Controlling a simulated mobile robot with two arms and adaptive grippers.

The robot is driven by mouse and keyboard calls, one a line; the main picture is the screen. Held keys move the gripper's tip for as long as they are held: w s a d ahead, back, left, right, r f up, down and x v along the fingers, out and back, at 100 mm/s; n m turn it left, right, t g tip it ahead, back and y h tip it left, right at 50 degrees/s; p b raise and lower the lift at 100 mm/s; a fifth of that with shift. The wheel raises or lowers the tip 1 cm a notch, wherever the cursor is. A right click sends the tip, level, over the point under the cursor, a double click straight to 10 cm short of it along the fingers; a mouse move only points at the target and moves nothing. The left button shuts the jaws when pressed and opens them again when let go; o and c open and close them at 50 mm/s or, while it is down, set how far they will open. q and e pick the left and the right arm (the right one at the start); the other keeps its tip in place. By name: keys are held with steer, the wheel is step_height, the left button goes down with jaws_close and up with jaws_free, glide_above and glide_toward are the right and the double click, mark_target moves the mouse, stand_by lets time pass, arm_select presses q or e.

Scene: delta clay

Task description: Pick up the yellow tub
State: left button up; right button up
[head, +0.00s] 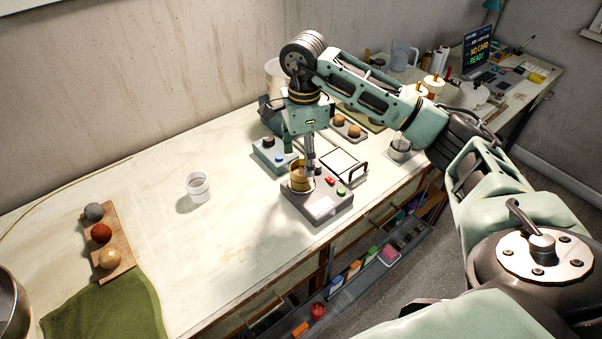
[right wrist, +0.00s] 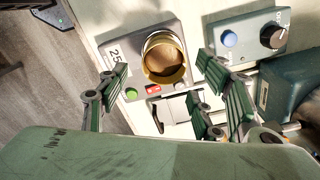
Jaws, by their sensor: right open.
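The yellow tub (head: 299,180) stands upright on a grey device (head: 322,205) near the front edge of the bench. In the right wrist view the tub (right wrist: 182,74) shows from above as a yellow ring with a brownish inside. My right gripper (head: 313,160) points down just above and beside the tub in the head view. In the right wrist view its open fingers (right wrist: 163,82) lie to either side of the tub, with nothing between them. Contact with the tub cannot be told. My left gripper is out of view.
A green box with a blue button and black knob (head: 270,153) stands close behind the device. A board with three balls (head: 107,240) lies further left.

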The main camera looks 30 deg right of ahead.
mark_target(302, 168)
step_height(302, 168, down, 4)
steer(key=shift+w+a+r+p, duration=0.1)
steer(key=shift+a+p, duration=0.05)
steer(key=shift+p, duration=0.7)
steer(key=shift+f, duration=0.5)
steer(key=c, duration=1.4)
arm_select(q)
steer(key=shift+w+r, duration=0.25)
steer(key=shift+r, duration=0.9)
arm_select(e)
steer(key=shift+c, duration=0.2)
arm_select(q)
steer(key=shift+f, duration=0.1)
arm_select(e)
steer(key=shift+r, duration=0.1)
